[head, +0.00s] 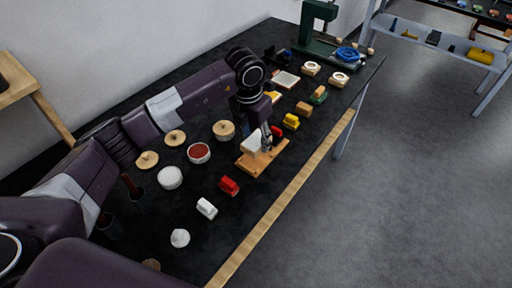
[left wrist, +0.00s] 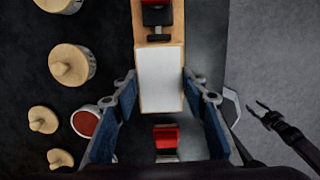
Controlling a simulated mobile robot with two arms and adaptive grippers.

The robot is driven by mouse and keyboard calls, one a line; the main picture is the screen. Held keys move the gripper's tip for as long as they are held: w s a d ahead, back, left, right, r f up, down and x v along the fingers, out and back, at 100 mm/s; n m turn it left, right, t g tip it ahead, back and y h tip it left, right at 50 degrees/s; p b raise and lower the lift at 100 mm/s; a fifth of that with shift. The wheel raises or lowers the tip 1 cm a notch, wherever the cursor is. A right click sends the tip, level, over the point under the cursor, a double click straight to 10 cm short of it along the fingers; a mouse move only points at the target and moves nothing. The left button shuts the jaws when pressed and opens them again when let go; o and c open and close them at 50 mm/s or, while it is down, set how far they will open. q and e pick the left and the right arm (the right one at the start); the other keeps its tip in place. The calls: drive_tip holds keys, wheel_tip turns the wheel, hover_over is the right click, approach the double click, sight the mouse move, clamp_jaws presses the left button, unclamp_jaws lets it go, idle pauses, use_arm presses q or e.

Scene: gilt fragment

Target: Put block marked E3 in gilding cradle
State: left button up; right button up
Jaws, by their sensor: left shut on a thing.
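A plain white block (head: 256,142) is between the fingers of my left gripper (head: 265,138), over the wooden cradle (head: 262,161). In the left wrist view the white block (left wrist: 160,78) lies between the two fingertips, and my left gripper (left wrist: 159,80) is shut on it. The wooden cradle (left wrist: 148,105) shows around and under it, with a black and red fitting (left wrist: 157,15) at its far end. I cannot tell whether the block rests on the wood. No E3 marking is readable. My right gripper (left wrist: 262,111) appears small at the right of the left wrist view, open and empty.
Left of the cradle stand a red-filled jar (head: 198,153), a white-topped jar (head: 170,178) and several wooden-lidded jars. A red block (head: 229,186) and a white block-like piece (head: 206,208) lie nearer; a yellow block (head: 291,121) lies beyond. The table's wooden edge (head: 285,200) is on the right.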

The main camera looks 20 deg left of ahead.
sight(256, 150)
use_arm(q)
wheel_tip(256, 150, down, 5)
drive_tip(key=shift+r+p, duration=0.1)
drive_tip(key=shift+p, duration=0.45)
drive_tip(key=shift+f, duration=0.35)
drive_tip(key=shift+f, duration=0.2)
drive_tip(key=o, duration=1.3)
drive_tip(key=shift+r, duration=0.15)
